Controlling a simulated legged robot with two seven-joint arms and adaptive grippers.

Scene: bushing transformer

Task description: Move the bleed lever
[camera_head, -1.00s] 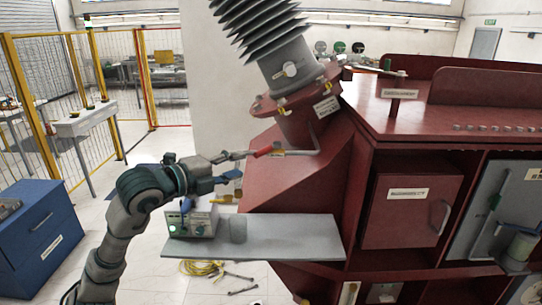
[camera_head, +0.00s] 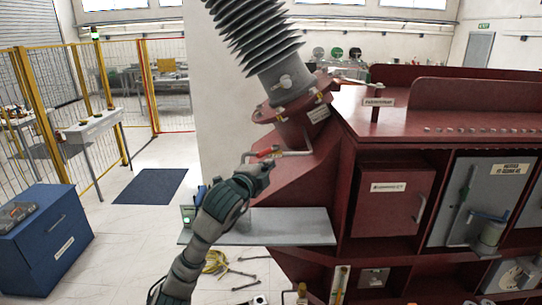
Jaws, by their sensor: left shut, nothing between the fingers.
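The bleed lever (camera_head: 265,152) has a red grip and sits on a thin grey pipe (camera_head: 295,153) that comes from the base of the ribbed grey bushing (camera_head: 285,80). My left gripper (camera_head: 262,167) comes up from below left and its fingers are just under the red grip. The fingers are shut with nothing between them. I cannot tell whether they touch the lever. My right gripper is not in view.
A grey shelf (camera_head: 290,228) juts out below the lever, with a small box with a green light (camera_head: 188,214) at its left end, partly hidden by my arm. The red transformer body (camera_head: 330,190) stands to the right.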

